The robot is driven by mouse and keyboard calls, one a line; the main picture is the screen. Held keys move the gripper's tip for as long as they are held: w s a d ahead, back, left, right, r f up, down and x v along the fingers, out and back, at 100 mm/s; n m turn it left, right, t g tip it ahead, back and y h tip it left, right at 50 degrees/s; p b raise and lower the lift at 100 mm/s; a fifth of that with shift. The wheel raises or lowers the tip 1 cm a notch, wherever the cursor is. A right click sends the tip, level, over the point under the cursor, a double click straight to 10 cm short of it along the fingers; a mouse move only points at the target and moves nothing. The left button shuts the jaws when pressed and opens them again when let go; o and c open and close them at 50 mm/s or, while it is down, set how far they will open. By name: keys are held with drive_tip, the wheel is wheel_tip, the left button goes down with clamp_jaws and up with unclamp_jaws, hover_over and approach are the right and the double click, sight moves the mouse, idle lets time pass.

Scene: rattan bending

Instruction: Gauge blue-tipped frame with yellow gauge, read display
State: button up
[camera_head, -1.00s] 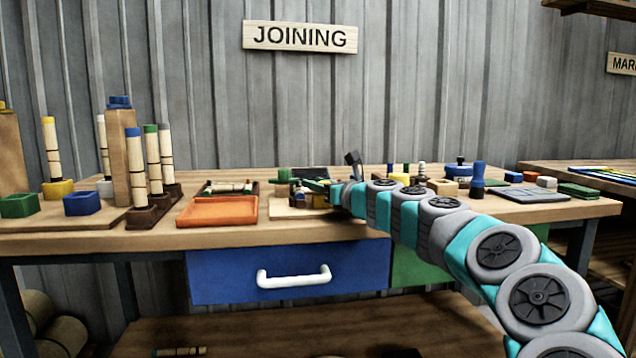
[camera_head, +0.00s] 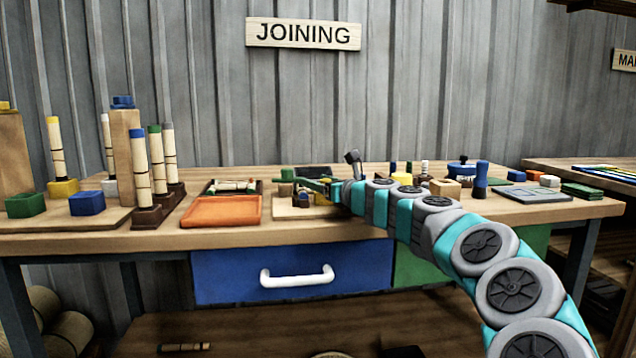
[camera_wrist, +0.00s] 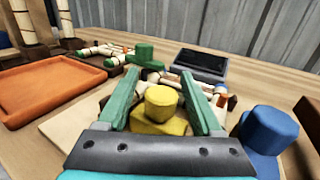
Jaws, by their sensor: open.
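A yellow block with a rounded knob, likely the yellow gauge (camera_wrist: 161,104), sits between the two green fingers of my gripper (camera_wrist: 166,88) in the wrist view. The fingers are open, one on each side of it; contact cannot be told. In the head view my gripper (camera_head: 308,184) is over the middle of the bench, and a bit of yellow (camera_head: 322,199) shows under it. A dark display panel (camera_wrist: 201,64) lies behind the gauge. A blue-tipped rattan pole (camera_head: 139,163) stands upright in a brown base at the left; I cannot tell whether it is the frame.
An orange tray (camera_head: 221,211) lies left of my gripper. A blue knobbed object (camera_wrist: 268,128) stands close to the right finger. Rattan pieces (camera_wrist: 104,50) and a green block (camera_wrist: 144,52) lie behind. Several upright poles and coloured blocks fill the bench's left end.

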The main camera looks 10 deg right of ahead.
drive_tip(key=shift+s+d, duration=0.1)
drive_tip(key=shift+v, duration=3.8)
